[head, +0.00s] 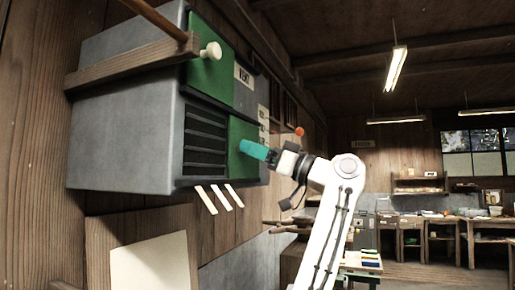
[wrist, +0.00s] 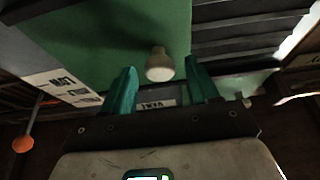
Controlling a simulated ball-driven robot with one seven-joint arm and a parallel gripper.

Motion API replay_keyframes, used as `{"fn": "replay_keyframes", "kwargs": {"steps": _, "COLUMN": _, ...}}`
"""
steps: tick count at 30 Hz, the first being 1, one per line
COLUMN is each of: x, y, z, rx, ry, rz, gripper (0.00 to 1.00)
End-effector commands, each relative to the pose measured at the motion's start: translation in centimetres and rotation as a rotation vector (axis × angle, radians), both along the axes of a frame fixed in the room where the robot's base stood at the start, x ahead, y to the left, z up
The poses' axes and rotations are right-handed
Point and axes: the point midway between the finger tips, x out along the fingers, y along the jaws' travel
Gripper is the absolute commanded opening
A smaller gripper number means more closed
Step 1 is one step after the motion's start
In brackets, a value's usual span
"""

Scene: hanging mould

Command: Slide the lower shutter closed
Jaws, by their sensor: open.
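The lower shutter (head: 240,132) is a green panel on the lower front of a grey wall-mounted box. It covers the right part of the lower opening, and dark slats (head: 204,142) show bare to its left. In the wrist view the green shutter (wrist: 105,35) fills the upper left, with slats (wrist: 250,28) at upper right. Its pale round knob (wrist: 159,66) lies between the two teal fingers of my open gripper (wrist: 160,75), with gaps on both sides. In the head view my gripper (head: 255,150) is in front of the lower shutter and hides the knob.
The grey box (head: 125,130) also carries an upper green shutter (head: 222,72) with a cream knob (head: 211,51). A wooden rail (head: 130,62) crosses above. Pale strips (head: 213,198) hang below the slats. An orange ball (head: 299,131) sticks out to the right.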

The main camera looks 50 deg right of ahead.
Motion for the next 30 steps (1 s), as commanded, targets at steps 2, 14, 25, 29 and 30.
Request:
{"fn": "replay_keyframes", "kwargs": {"steps": 2, "x": 0.01, "y": 0.00, "z": -0.02, "rx": 0.000, "ry": 0.000, "rz": 0.000, "gripper": 0.60}}
{"fn": "replay_keyframes", "kwargs": {"steps": 14, "x": -0.02, "y": 0.00, "z": -0.03, "rx": 0.000, "ry": 0.000, "rz": 0.000, "gripper": 0.31}}
{"fn": "replay_keyframes", "kwargs": {"steps": 25, "x": -0.03, "y": -0.01, "z": -0.03, "rx": 0.001, "ry": 0.000, "rz": 0.000, "gripper": 0.00}}
{"fn": "replay_keyframes", "kwargs": {"steps": 29, "x": -0.03, "y": -0.02, "z": -0.05, "rx": 0.001, "ry": 0.000, "rz": 0.000, "gripper": 0.00}}
{"fn": "replay_keyframes", "kwargs": {"steps": 30, "x": -0.03, "y": -0.02, "z": -0.05, "rx": 0.001, "ry": 0.000, "rz": 0.000, "gripper": 0.00}}
